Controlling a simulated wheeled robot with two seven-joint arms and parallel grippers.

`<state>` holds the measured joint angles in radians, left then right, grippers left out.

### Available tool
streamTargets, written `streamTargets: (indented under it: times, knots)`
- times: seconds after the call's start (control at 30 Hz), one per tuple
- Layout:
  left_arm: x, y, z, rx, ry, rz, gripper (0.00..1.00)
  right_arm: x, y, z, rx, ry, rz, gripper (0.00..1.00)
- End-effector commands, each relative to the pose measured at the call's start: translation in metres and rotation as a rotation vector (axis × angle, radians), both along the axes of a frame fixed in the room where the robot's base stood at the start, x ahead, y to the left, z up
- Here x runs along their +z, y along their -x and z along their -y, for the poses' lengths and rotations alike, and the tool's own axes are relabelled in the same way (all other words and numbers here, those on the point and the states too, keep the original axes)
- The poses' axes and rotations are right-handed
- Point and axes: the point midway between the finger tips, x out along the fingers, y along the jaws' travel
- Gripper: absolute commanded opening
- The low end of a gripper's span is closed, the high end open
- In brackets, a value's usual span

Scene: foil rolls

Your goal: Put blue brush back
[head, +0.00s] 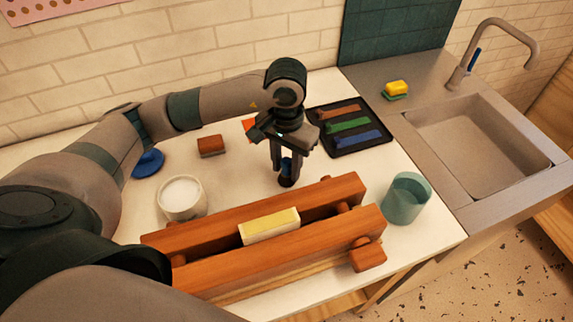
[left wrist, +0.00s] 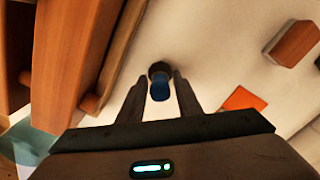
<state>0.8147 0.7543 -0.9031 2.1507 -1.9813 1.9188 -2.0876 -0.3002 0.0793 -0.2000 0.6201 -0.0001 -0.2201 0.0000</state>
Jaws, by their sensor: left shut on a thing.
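My left gripper (head: 287,174) is over the white table, just behind the wooden clamp. It points down and is shut on the blue brush (head: 286,163). The brush looks upright, with its dark round end below the fingertips. I cannot tell whether that end touches the table. In the left wrist view the blue brush (left wrist: 160,88) sits between the fingertips (left wrist: 160,92). A black tray (head: 384,148) lies right of the gripper, with brown, green and blue strips (head: 357,138) in it. The right gripper is not in view.
The long wooden clamp (head: 270,258) holds a pale yellow block (head: 270,226). Around it are a white cup (head: 181,197), a teal cup (head: 407,199), a brown block (head: 211,145) and a blue disc (head: 148,162). The sink (head: 480,150) and a sponge (head: 396,88) are at right.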

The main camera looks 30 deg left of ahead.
Motion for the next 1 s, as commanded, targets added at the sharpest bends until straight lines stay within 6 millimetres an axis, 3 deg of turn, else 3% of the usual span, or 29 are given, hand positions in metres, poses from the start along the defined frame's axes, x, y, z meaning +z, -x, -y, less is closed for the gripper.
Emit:
streamTargets:
  times: [0.73, 0.77, 0.83, 1.0]
  knots:
    - [-0.0033, 0.0001, 0.0000, 0.000, 0.000, 0.000, 0.09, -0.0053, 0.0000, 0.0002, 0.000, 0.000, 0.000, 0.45]
    - [-0.0033, 0.0001, 0.0000, 0.000, 0.000, 0.000, 0.36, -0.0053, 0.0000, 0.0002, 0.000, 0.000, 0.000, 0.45]
    - [-0.0033, 0.0001, 0.0000, 0.000, 0.000, 0.000, 0.53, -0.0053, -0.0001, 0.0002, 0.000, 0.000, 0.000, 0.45]
    - [-0.0034, 0.0001, 0.0000, 0.000, 0.000, 0.000, 0.54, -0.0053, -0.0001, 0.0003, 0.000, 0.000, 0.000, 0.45]
